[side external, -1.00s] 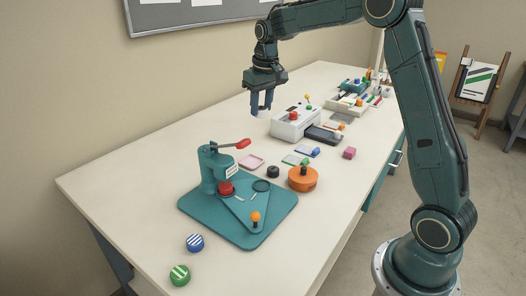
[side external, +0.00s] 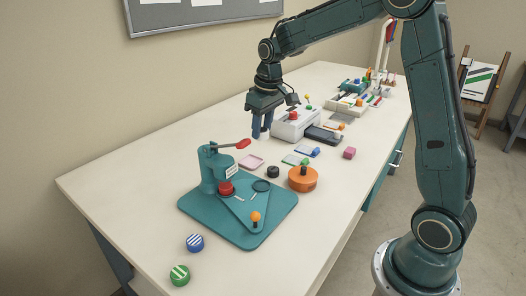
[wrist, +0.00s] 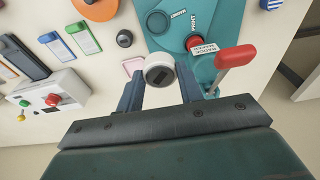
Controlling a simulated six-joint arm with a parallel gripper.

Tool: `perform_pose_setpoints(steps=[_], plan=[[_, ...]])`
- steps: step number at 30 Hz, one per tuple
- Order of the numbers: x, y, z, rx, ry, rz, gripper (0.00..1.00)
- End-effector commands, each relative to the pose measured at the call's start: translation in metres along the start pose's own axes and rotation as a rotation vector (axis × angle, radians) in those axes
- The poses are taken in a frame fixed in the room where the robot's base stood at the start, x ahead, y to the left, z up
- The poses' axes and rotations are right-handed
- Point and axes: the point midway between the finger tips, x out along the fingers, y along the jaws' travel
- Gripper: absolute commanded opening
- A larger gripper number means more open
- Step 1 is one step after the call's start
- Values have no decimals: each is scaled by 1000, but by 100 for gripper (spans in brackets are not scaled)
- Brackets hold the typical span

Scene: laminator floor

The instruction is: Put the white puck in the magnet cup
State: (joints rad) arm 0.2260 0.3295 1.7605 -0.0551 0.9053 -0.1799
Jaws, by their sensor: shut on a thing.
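The teal press (side external: 222,168) with a red-tipped lever stands on its base plate (side external: 240,232). An orange disc (side external: 302,180), a pink square (side external: 251,161) and a white box (side external: 293,122) are close by. The table left of the press is clear.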

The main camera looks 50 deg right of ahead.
Motion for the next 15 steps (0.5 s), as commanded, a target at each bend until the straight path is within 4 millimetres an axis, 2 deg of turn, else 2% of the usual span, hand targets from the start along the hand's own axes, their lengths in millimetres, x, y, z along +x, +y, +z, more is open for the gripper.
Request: perform_pose_setpoints(steps=[15], plan=[[97,0,15,0,-5,-1,14]])
